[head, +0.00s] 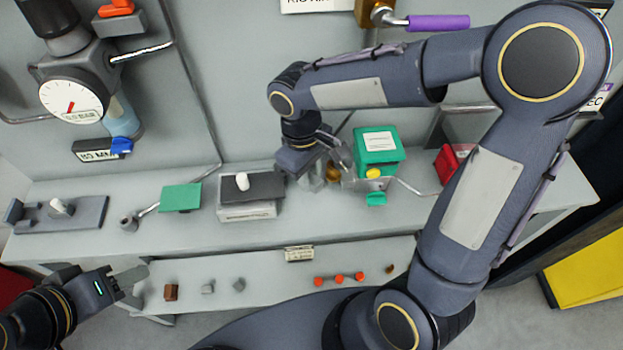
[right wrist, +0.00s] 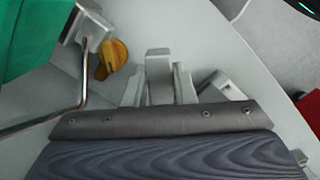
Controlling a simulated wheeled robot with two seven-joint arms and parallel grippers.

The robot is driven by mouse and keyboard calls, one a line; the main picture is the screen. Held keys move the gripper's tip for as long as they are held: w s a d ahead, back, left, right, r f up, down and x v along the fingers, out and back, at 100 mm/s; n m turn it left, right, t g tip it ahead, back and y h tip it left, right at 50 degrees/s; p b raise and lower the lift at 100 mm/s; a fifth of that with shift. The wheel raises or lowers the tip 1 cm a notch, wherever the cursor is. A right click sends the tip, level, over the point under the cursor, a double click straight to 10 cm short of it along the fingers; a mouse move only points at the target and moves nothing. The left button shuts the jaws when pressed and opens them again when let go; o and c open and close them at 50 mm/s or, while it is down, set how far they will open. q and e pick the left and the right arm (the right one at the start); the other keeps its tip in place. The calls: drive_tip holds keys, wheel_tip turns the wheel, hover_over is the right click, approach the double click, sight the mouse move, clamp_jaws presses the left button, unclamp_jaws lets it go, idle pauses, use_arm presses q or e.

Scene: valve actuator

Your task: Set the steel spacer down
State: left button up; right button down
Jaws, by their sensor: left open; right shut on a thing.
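My right gripper (head: 318,172) is at the bench, just left of the green box (head: 378,150). In the right wrist view its fingers (right wrist: 160,85) are shut on a small grey steel piece (right wrist: 158,68), which I take to be the steel spacer. In the head view the spacer is hard to separate from the fingers. Whether it touches the bench top cannot be told. My left gripper (head: 128,284) is open and empty at the lower left, in front of the bench.
Beside the right gripper are a yellow-brown knob (right wrist: 113,57) and a bent metal rod (right wrist: 85,85). A grey block with a dark top (head: 250,190) stands to the left. A lower shelf (head: 215,270) holds several small parts. A red box (head: 447,165) is at right.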

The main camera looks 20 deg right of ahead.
sight(312, 184)
drive_tip(key=shift+w+d+f, duration=0.15)
drive_tip(key=shift+f, duration=0.1)
drive_tip(key=f, duration=0.3)
drive_tip(key=shift+w+d+f, duration=0.2)
drive_tip(key=shift+f, duration=0.15)
drive_tip(key=shift+f, duration=0.2)
drive_tip(key=c, duration=1.5)
unclamp_jaws()
